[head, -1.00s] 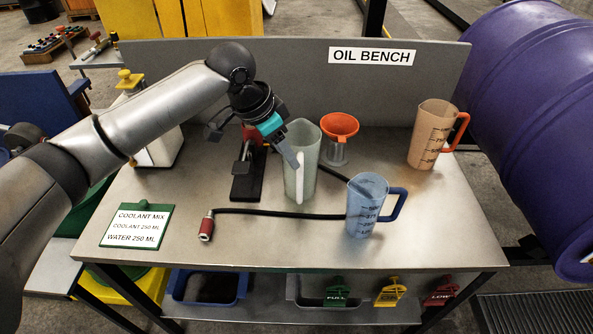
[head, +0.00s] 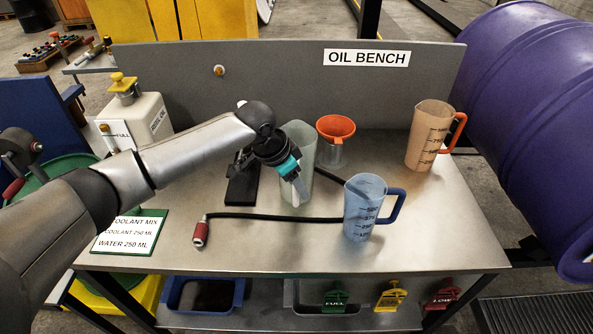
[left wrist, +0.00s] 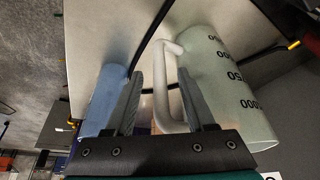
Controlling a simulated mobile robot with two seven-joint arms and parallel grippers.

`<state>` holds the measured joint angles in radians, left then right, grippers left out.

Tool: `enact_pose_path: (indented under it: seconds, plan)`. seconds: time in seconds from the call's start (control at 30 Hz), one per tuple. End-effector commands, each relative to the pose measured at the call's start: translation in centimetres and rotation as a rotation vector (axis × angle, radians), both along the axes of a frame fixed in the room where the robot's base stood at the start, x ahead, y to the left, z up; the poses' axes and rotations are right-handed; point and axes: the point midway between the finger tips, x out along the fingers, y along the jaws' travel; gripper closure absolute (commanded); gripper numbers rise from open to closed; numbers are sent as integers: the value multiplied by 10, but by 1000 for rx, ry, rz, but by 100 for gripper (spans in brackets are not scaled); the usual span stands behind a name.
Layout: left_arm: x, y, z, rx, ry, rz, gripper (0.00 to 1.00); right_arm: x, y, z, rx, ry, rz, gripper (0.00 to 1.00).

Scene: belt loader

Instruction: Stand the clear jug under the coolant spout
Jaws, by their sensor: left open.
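The clear jug (head: 303,143), pale green with a white handle, stands upright on the bench behind my left gripper (head: 298,190). In the left wrist view, the jug (left wrist: 228,85) is beside the right finger, and its white handle (left wrist: 163,85) shows between the two spread fingers of the gripper (left wrist: 160,76). The gripper is open; I cannot tell whether a finger touches the handle. A black stand (head: 242,185) is just left of the jug, its upper part hidden by my arm. I cannot make out the coolant spout. My right gripper is not in view.
A blue jug (head: 366,212) stands close on the right, and an orange jug (head: 428,138) stands farther right. An orange funnel (head: 336,127) is behind. A black hose with a red end (head: 201,232) crosses the front. A white oil container (head: 140,118) stands at left.

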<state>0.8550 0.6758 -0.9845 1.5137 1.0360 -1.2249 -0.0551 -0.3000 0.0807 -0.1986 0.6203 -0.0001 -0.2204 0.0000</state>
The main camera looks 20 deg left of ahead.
Motion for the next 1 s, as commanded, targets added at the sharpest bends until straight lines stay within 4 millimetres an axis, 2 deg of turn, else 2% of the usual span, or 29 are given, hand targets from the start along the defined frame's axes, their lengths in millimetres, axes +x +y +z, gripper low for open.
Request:
enact_pose_path:
  seconds: [0.1, 0.57, 1.0]
  plan:
    - [0, 0, 1, -1, -1, 0, 46, 0, 0, 0, 0, 0, 0, 50]
    - [0, 0, 1, 0, 0, 0, 98, 0, 0, 0, 0, 0, 0, 50]
    - [0, 0, 1, 0, 0, 0, 100, -1, 0, 0, 1, 0, 1, 50]
